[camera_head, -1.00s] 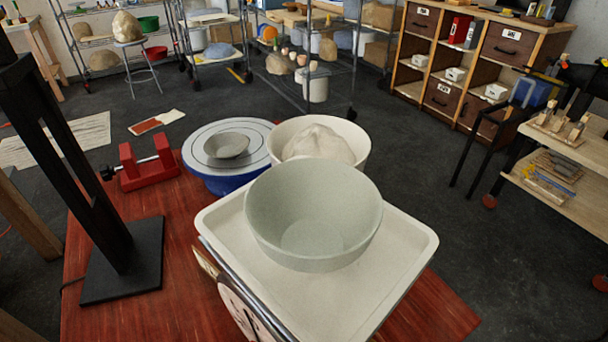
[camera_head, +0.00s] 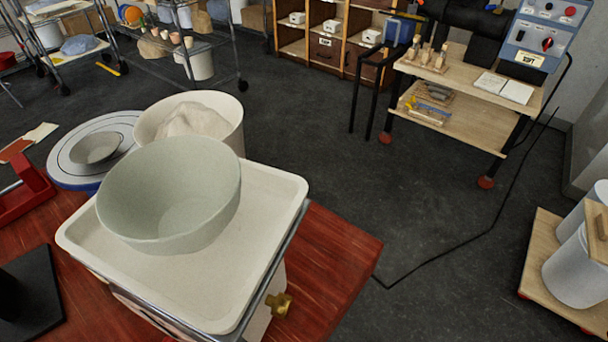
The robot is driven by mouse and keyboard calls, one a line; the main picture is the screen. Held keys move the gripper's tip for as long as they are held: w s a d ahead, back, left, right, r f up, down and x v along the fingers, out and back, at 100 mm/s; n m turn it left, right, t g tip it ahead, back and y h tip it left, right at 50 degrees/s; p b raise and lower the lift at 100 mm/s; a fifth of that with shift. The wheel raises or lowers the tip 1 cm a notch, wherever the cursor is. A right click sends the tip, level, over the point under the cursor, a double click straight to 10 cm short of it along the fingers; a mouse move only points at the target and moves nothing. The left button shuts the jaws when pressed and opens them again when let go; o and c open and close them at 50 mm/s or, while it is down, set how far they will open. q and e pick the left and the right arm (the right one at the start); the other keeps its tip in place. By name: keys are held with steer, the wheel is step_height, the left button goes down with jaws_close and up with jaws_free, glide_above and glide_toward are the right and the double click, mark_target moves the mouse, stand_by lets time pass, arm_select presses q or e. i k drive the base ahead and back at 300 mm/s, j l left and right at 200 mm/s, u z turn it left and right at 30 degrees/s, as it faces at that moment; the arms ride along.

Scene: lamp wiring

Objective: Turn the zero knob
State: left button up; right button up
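A small brass knob (camera_head: 279,304), which looks like the zero knob, sticks out from the right side of the scale below its tray. The scale's white tray (camera_head: 262,190) sits on the red wooden table and carries a large grey-green bowl (camera_head: 170,195). The scale's dial face is not in view now. Neither of my grippers shows in the head view.
A white tub (camera_head: 222,108) with a pale lump and a blue-rimmed turntable (camera_head: 75,165) stand behind the scale. A red clamp (camera_head: 22,195) is at the left. The red table (camera_head: 340,262) is bare right of the knob. A wooden cart (camera_head: 470,80) and a low dolly (camera_head: 545,275) stand beyond.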

mark_target(281, 305)
steer(key=k+j+u, duration=0.1)
steer(key=u, duration=0.2)
steer(key=k+j+u, duration=0.15)
steer(key=u, duration=0.15)
steer(key=i, duration=0.15)
steer(key=j+z, duration=0.4)
steer(key=k+j+z, duration=0.2)
steer(key=j+z, duration=0.2)
steer(key=j, duration=0.2)
steer(key=k+j+z, duration=0.2)
steer(key=j, duration=0.2)
steer(key=j+z, duration=0.25)
steer(key=j, duration=0.2)
steer(key=k+j+z, duration=0.2)
steer(key=j, duration=0.2)
steer(key=i, duration=0.1)
